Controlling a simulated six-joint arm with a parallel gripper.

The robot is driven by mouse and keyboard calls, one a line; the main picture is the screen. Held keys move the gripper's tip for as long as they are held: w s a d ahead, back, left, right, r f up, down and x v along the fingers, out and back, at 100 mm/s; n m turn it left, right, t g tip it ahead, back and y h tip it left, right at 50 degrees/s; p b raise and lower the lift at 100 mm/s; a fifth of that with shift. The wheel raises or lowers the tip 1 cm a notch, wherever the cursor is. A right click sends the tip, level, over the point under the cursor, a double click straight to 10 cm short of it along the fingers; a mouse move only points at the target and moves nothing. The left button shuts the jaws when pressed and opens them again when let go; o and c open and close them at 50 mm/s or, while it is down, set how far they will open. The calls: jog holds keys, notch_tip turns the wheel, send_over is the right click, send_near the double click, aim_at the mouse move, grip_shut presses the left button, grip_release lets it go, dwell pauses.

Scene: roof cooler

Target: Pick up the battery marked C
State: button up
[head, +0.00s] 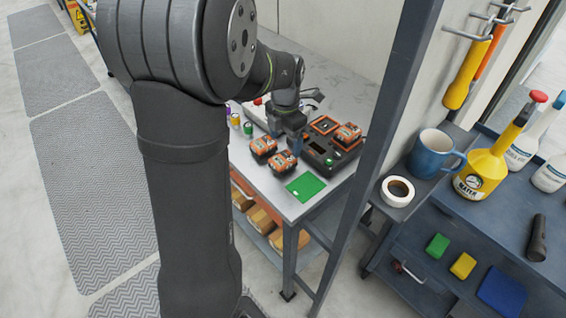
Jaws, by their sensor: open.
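Several orange-and-black batteries are on the grey bench in the head view. One battery (262,148) stands left of my gripper, another battery (282,163) stands just in front of it, and a third battery (347,136) sits at the right on the dark charger (318,157). Their letters are too small to read, so I cannot tell which is marked C. My gripper (289,139) is open and points down, close behind the two left batteries and beside the charger. No battery shows between its fingers, but part of that space is hidden.
A green mat (306,186) lies at the bench's front corner. Small coloured cylinders (248,128) stand at the left edge. A grey post (374,140) rises at the bench's right. Beyond it, a cart holds a blue mug (430,155), tape roll (397,191) and yellow bottle (483,172).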

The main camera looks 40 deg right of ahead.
aim_at(283, 158)
notch_tip(283, 158, down, 3)
jog(key=shift+f, duration=0.1)
jog(key=f, duration=0.4)
jog(key=shift+a, duration=0.3)
jog(key=shift+f, duration=0.65)
jog(key=c, duration=1.3)
jog(key=shift+r, duration=0.1)
jog(key=shift+r, duration=0.15)
